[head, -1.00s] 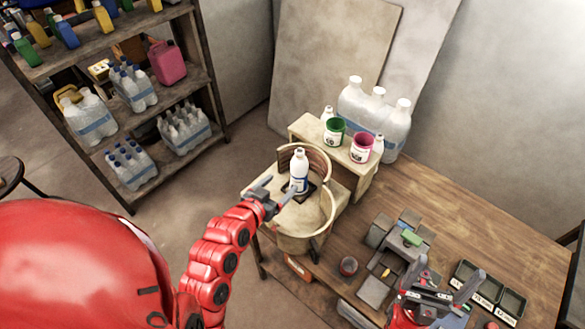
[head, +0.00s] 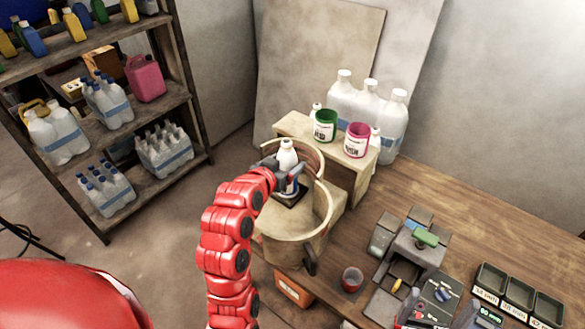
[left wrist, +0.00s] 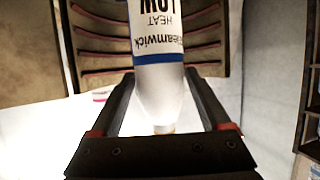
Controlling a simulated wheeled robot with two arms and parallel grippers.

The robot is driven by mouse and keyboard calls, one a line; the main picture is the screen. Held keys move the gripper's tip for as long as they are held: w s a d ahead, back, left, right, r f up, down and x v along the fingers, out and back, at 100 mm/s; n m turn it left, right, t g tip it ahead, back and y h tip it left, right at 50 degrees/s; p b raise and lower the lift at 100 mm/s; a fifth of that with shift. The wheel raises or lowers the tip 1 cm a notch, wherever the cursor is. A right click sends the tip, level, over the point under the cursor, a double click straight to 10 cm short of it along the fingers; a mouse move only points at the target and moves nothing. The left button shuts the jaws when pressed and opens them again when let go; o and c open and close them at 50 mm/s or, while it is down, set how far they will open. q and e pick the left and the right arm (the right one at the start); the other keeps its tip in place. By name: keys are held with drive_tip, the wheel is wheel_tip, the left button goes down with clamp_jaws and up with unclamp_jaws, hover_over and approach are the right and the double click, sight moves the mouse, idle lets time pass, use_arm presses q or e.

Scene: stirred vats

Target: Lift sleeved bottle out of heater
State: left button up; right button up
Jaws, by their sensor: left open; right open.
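I take this vessel as the heater. In the left wrist view the left gripper (left wrist: 160,78) has one finger on each side of the bottle.
Green (head: 326,125) and pink (head: 357,139) tubs and large clear bottles (head: 367,100) stand behind the vessel. A small red-and-grey cup (head: 352,279), a grey block fixture (head: 412,250) and labelled black trays (head: 518,292) lie on the table to the right. A loaded shelf (head: 150,95) stands at left.

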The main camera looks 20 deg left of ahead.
use_arm(q)
drive_tip(key=p+x, duration=0.1)
drive_tip(key=x, duration=0.3)
drive_tip(key=c, duration=1.2)
drive_tip(key=o, duration=0.7)
drive_tip(key=c, duration=0.6)
wheel_tip(320, 180, up, 15)
drive_tip(key=p, duration=0.3)
drive_tip(key=shift+f, duration=0.25)
drive_tip(key=shift+r, duration=0.1)
